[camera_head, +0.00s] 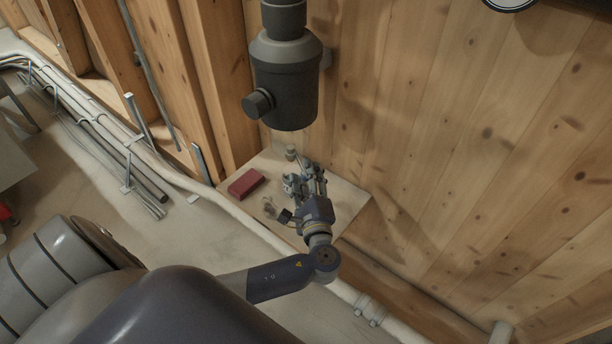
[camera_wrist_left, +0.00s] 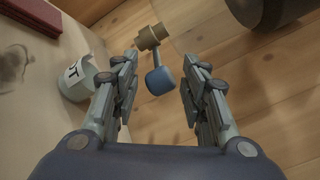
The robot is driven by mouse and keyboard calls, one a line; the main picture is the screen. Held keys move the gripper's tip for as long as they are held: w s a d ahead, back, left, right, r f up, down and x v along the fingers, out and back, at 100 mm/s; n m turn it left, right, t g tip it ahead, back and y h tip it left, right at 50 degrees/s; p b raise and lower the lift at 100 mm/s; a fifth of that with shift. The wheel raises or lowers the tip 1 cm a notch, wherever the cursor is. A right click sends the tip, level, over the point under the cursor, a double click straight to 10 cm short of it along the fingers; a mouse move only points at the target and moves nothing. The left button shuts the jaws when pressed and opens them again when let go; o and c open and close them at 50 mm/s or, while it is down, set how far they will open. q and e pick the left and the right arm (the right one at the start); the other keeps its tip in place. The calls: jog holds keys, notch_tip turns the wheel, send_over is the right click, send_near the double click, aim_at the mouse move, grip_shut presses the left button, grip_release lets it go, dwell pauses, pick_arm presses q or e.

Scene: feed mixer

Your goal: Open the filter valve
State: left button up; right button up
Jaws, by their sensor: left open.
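A blue lever handle (camera_wrist_left: 158,80) hangs on a thin stem from a brass-coloured valve fitting (camera_wrist_left: 151,37) by the plank wall in the left wrist view. My left gripper (camera_wrist_left: 161,62) is open, with one finger on each side of the handle in that view. A gap shows between the handle and each finger; how far off it is in depth I cannot tell. In the head view my left gripper (camera_head: 311,172) is low over a wooden shelf (camera_head: 345,203), beneath a dark grey canister (camera_head: 286,88). The right gripper is not in view.
A dark red box (camera_head: 246,182) lies on the shelf left of my gripper. A grey cup-like object with dark letters (camera_wrist_left: 78,80) is close beside the left finger. The canister has a side knob (camera_head: 258,104). Pipes (camera_head: 95,115) run along the floor.

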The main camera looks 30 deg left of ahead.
pick_arm(q)
jog(key=shift+w+a, duration=0.2)
jog(key=shift+a, duration=0.05)
grip_shut()
jog(key=shift+w+d+n+g+y, duration=0.3)
jog(key=shift+w+n+g+y, duration=0.2)
jog(key=shift+n+g+y, duration=0.1)
jog(key=shift+w+d+r, duration=0.1)
jog(key=shift+w, duration=0.25)
grip_release()
jog(key=shift+w+d, duration=0.1)
